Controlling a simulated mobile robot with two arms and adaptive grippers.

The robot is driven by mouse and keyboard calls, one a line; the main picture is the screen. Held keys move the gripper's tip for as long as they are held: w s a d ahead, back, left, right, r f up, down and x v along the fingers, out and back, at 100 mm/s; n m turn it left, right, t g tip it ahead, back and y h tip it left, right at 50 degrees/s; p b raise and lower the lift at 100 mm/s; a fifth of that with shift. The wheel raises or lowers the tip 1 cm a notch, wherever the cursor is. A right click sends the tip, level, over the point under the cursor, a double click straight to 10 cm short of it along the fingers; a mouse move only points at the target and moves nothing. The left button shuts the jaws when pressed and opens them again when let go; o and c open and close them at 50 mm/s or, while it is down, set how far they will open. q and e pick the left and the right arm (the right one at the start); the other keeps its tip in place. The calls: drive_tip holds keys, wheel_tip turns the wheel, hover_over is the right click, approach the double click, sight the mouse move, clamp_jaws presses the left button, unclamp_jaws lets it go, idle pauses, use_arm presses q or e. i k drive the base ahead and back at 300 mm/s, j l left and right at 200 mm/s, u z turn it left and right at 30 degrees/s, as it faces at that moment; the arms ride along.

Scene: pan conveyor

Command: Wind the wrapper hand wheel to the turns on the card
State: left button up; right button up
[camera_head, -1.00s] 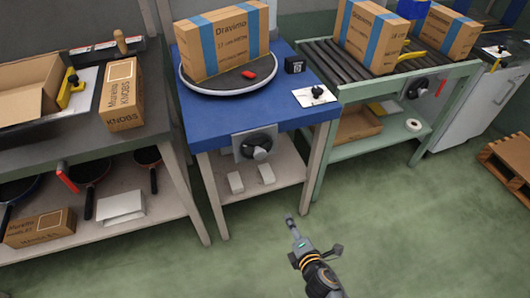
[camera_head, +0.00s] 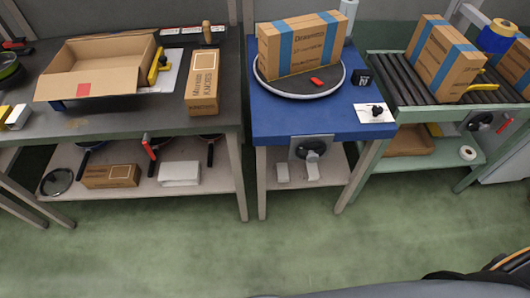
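The wrapper is a blue table (camera_head: 280,118) with a round grey turntable (camera_head: 278,90). A brown carton (camera_head: 302,44) with blue tape stands on the turntable, with a small red piece (camera_head: 317,82) beside it. The dark hand wheel (camera_head: 311,147) sits on a grey plate on the table's front side. A small black block with a white mark (camera_head: 363,79) stands at the table's right; the mark is too small to read. A white plate with a black knob (camera_head: 376,111) lies near the front right corner. Neither of my grippers is in view.
A grey bench (camera_head: 130,119) at left holds an open carton (camera_head: 97,67) and a knobs carton (camera_head: 203,84). Pans and a white box (camera_head: 179,173) lie on its shelf. A roller conveyor (camera_head: 397,80) with cartons stands at right. The green floor in front is clear.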

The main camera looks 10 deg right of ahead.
sight(312, 157)
drive_tip(key=l+u, duration=0.3)
drive_tip(key=u, duration=0.15)
drive_tip(key=l+u, duration=0.7)
drive_tip(key=u, duration=0.2)
drive_tip(key=k+l+u, duration=0.1)
drive_tip(key=l+u, duration=0.2)
drive_tip(key=u, duration=0.15)
